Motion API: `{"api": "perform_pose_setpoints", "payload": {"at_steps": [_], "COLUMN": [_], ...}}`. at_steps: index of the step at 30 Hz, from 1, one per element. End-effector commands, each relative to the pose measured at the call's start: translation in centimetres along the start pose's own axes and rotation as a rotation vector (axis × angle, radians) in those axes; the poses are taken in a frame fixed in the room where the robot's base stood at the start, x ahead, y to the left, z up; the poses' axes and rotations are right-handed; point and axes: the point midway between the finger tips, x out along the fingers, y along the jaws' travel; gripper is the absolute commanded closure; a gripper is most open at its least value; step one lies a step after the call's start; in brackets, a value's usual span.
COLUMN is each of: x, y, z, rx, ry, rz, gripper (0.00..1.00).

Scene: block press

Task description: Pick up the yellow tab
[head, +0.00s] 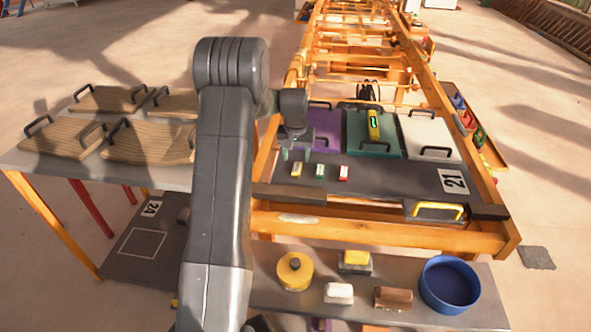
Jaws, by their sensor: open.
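The yellow tab (296,169) lies on the dark grey board (395,187), at the left end of a short row. A green and white tab (320,171) and a red and white tab (343,172) lie to its right, with gaps between them. My gripper (291,154) is open and appears empty, above and slightly left of the yellow tab in the picture. It looks apart from the tab, but its height is hard to judge. My arm covers the board's left part.
Purple (324,131), green (383,138) and white (427,136) panels with black handles lie behind the tabs. A yellow-handled part (436,210) is at the front right. A blue bowl (449,284) stands on the front shelf. Wooden slabs (150,142) lie on the left table.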

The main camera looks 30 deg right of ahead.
Motion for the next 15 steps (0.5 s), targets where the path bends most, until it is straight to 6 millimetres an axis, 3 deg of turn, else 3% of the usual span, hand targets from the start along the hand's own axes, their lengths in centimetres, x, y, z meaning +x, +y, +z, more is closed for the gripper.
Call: {"api": "perform_pose_setpoints", "payload": {"at_steps": [10, 15], "x": [4.6, 5.0], "y": [-0.1, -0.1], "z": [0.2, 0.2], "rx": [0.000, 0.000], "ry": [-0.003, 0.000], "rz": [0.000, 0.000], "gripper": [0.47, 0.47]}}
